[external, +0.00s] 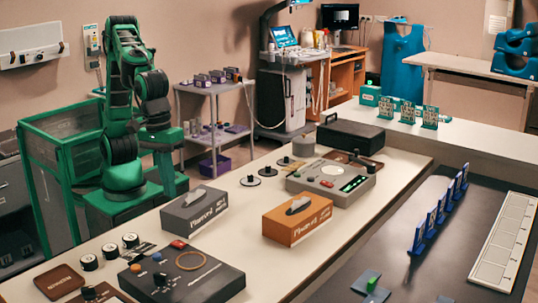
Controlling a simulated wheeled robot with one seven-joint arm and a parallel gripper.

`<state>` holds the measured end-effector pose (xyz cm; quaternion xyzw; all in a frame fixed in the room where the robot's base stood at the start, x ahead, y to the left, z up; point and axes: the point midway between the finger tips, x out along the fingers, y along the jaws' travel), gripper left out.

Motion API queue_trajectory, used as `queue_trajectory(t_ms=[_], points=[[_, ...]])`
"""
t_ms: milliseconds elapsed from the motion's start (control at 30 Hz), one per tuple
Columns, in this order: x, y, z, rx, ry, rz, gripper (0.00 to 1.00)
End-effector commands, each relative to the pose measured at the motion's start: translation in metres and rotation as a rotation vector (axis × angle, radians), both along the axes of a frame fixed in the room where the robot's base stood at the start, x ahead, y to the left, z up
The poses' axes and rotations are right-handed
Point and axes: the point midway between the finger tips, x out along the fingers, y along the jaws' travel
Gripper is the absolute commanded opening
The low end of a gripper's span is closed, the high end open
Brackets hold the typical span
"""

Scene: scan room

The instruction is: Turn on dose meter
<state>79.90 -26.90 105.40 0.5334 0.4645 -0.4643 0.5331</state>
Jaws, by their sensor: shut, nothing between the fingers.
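A grey console (333,180) with a red button, a dark dial and a lit green strip sits on the long table. A black control box (182,276) with a red switch, blue and orange knobs and a tan ring lies near the front. I cannot tell which of these is the dose meter, as no label is readable. My green arm stands folded behind the table at the left. My gripper (158,124) hangs at its end, shut and empty, well apart from both devices. Its fingertips are too small to make out clearly.
A grey tissue box (194,210) and an orange one (297,219) stand between the two devices. Small round dark-topped pieces (250,180) lie behind them. A black case (350,135) is farther back. A shelf cart (213,120) stands behind my arm.

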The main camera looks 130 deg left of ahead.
Motion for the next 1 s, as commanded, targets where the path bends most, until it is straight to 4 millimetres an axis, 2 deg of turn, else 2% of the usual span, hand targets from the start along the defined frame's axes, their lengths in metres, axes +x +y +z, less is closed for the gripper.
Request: queue_trajectory(t_ms=[200, 367, 800, 1000], points=[[0.0, 0.0, -0.002, 0.0, 0.001, 0.0, 0.0], [0.002, 0.0, -0.018, 0.001, 0.002, 0.0, 0.0], [0.012, 0.0, -0.097, 0.0, 0.004, 0.0, 0.0], [0.017, 0.0, -0.125, 0.001, 0.002, 0.0, 0.0]])
